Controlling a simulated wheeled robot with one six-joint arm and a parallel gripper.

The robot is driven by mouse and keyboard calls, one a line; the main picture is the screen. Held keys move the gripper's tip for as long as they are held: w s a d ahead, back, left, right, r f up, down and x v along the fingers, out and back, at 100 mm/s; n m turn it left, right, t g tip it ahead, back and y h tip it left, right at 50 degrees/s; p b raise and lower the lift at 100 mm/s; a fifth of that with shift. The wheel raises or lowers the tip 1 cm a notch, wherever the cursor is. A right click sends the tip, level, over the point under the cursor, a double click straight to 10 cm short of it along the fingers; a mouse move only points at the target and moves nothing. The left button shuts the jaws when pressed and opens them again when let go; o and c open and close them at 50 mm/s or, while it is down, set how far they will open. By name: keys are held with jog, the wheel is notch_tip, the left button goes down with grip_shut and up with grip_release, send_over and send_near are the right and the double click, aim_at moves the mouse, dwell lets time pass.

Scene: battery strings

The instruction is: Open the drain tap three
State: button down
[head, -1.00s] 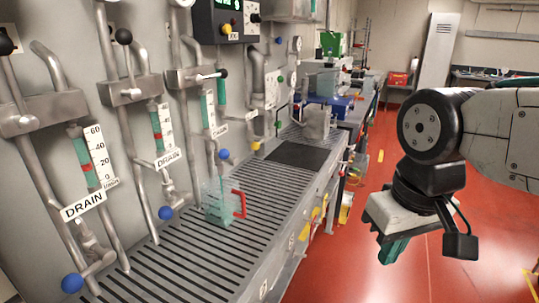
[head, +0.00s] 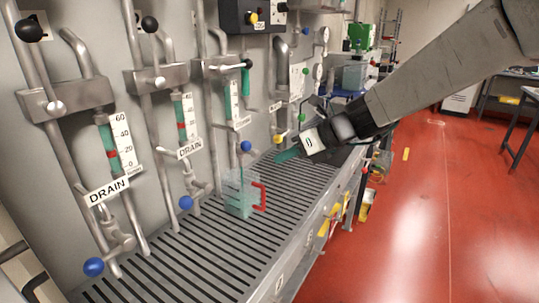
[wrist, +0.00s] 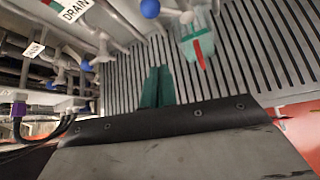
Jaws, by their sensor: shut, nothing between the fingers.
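Three drain taps with blue ball knobs stand in a row along the wall: a near left one (head: 93,267), a middle one (head: 185,202) and a far one (head: 246,146), third from the left. The third tap sits above the clear jug (head: 240,205) with a red handle. My gripper (head: 288,154) is shut and empty, its green fingers over the grating to the right of the third tap, apart from it. In the wrist view the shut fingers (wrist: 157,88) point over the grating, with a blue knob (wrist: 150,8) and the jug (wrist: 192,45) beyond.
The slotted bench top (head: 200,265) runs along the wall under the pipes. White DRAIN labels (head: 106,192) and gauges hang above the taps. A yellow knob (head: 280,138) is near my gripper. The red floor (head: 440,220) at the right is clear.

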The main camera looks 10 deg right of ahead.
aim_at(251, 150)
jog(key=w+a+f, duration=0.1)
jog(key=w+a, duration=0.3)
jog(key=a, duration=0.3)
jog(key=shift+w+f, duration=0.35)
jog(key=shift+w, duration=0.05)
